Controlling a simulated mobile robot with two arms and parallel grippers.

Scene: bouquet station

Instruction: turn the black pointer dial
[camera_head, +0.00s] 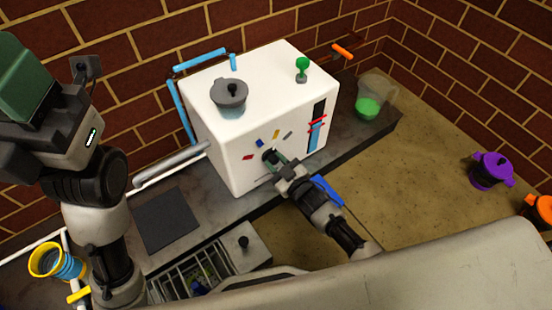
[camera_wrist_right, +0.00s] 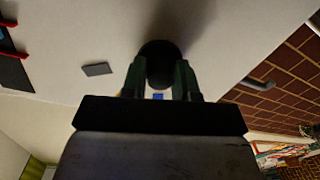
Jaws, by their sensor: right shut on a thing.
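The black pointer dial (camera_head: 269,155) is on the front face of the white box-shaped machine (camera_head: 222,150). My right gripper (camera_head: 275,160) reaches up to that face and is shut on the dial. In the right wrist view, the dark round dial (camera_wrist_right: 158,58) sits between the two green-grey fingers of the gripper (camera_wrist_right: 160,80). Its pointer direction is hidden. Small red, blue, yellow and grey marks (camera_head: 276,134) lie around the dial on the face. My left arm stands at the left, but its gripper is not in view.
Red-and-blue parts (camera_head: 316,128) are right of the dial. A jug with green liquid (camera_head: 372,98) stands right of the machine. A purple pot (camera_head: 490,170) is farther right.

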